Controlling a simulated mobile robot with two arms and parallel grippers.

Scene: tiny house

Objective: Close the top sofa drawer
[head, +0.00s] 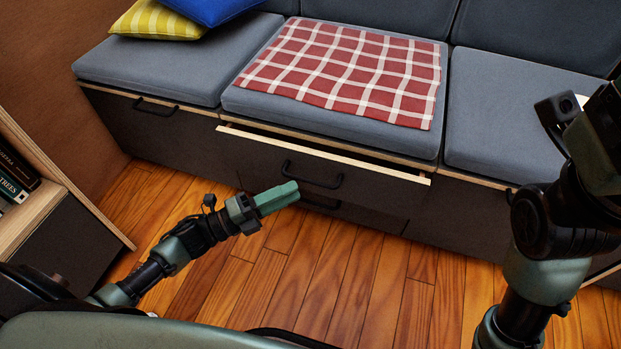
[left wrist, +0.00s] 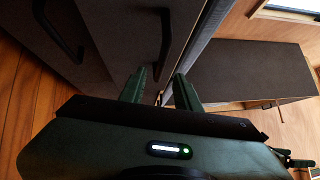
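The top sofa drawer (head: 250,160) is pulled partly out under the middle seat; its pale wooden top edge stands clear of the sofa front. Its dark bar handle (head: 312,176) is on the front panel and also shows in the left wrist view (left wrist: 165,45). My left gripper (head: 294,190) is in front of the drawer, near the left end of the handle. In the left wrist view its two fingers (left wrist: 160,88) are apart, with the handle just beyond and between them. Contact cannot be told.
A lower drawer with a handle (head: 321,203) sits beneath, shut. A red checked blanket (head: 350,70) lies on the middle seat. Yellow and blue pillows lie at the left. A bookshelf (head: 40,215) stands at the left. The wooden floor (head: 330,270) before the sofa is clear.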

